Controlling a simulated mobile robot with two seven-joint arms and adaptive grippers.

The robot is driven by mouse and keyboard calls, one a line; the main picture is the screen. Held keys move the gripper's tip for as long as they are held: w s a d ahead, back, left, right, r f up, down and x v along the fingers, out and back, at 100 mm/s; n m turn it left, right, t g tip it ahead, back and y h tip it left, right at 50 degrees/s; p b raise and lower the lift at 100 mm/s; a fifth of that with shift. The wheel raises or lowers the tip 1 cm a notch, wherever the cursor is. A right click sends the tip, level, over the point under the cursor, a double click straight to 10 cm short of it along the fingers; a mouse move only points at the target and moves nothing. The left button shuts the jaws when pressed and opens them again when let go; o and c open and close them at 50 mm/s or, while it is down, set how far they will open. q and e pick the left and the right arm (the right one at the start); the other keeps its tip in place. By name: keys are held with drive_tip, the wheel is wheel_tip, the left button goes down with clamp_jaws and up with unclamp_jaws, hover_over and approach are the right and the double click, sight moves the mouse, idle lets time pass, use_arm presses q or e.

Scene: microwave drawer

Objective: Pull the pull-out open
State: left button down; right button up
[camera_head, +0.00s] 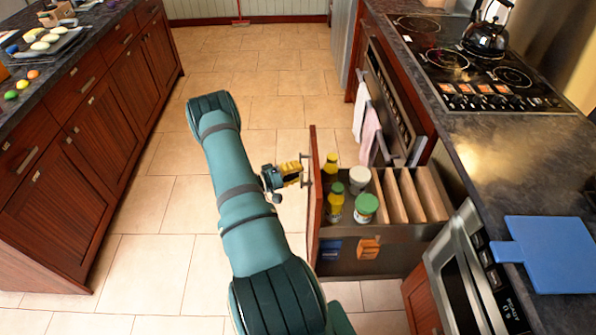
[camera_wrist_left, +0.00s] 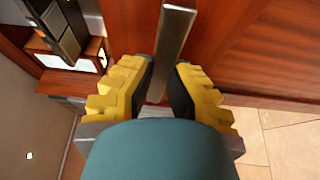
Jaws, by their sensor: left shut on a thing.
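The pull-out (camera_head: 314,200) is a tall drawer with a dark red wooden front, standing out from the right-hand cabinets, with its inside showing. It holds several bottles and jars, and pale dividers (camera_head: 408,195) behind them. My left gripper (camera_head: 298,172) is at the outer face of the front. In the left wrist view, its yellow-padded fingers (camera_wrist_left: 165,88) are on both sides of the metal bar handle (camera_wrist_left: 178,35) and shut on it. The handle is mostly hidden in the head view. My right gripper is not in view.
The right counter (camera_head: 500,160) carries a stove (camera_head: 470,60), a kettle (camera_head: 487,30) and a blue board (camera_head: 545,252). An oven (camera_head: 390,100) with towels is beyond the pull-out. Tiled floor (camera_head: 165,230) is clear between the pull-out and the left cabinets (camera_head: 95,135).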

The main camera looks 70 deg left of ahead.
use_arm(q)
drive_tip(key=c, duration=1.1)
unclamp_jaws()
drive_tip(key=shift+a+r, duration=0.15)
drive_tip(key=shift+a, duration=0.05)
drive_tip(key=shift+o, duration=1)
drive_tip(key=shift+d, duration=0.1)
drive_tip(key=s, duration=1.2)
